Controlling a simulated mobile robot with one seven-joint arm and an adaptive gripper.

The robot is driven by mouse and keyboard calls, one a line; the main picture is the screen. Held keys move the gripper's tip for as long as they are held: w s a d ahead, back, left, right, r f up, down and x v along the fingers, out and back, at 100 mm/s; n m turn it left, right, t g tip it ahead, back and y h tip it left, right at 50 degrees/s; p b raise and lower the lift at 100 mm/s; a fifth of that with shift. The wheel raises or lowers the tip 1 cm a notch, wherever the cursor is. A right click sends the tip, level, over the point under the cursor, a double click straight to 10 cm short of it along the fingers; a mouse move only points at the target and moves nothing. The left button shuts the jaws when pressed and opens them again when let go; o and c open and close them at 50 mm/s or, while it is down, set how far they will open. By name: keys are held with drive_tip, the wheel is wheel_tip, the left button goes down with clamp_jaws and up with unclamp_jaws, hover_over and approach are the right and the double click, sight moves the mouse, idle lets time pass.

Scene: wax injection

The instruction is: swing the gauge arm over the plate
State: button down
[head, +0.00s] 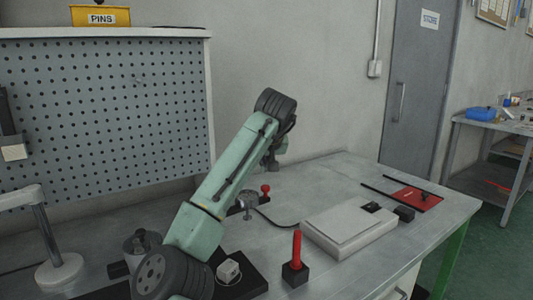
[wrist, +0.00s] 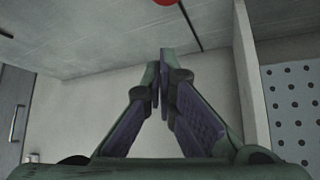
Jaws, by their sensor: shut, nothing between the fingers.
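A silver round part (head: 248,201) and a red knob (head: 265,189) sit on a dark base near the middle of the bench; they look like the gauge and its arm, but my arm partly hides them. A flat pale plate-like block (head: 345,222) lies to their right, with nothing swung over it. My gripper (wrist: 161,60) is shut and empty, its fingertips together in the wrist view. In the head view it hangs above the red knob, mostly hidden by my wrist. A red round thing (wrist: 165,2), perhaps that knob, is cut off at the wrist view's top edge.
An upright red handle (head: 297,250) stands on a black block in front of the pale block. A red mat (head: 415,199) with a dark bar lies at the right. A pegboard (head: 110,110) rises behind on the left. Bare bench lies behind the pale block.

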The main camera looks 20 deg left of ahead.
drive_tip(key=shift+s+d+f+p, duration=0.1)
drive_tip(key=shift+s+f+p, duration=0.1)
drive_tip(key=shift+f, duration=0.35)
drive_tip(key=shift+s+d+f+p, duration=0.15)
drive_tip(key=shift+s+f+p, duration=0.1)
drive_tip(key=shift+f, duration=0.35)
drive_tip(key=shift+s+d+f+p, duration=0.1)
drive_tip(key=shift+s+f+p, duration=0.1)
drive_tip(key=shift+f, duration=0.35)
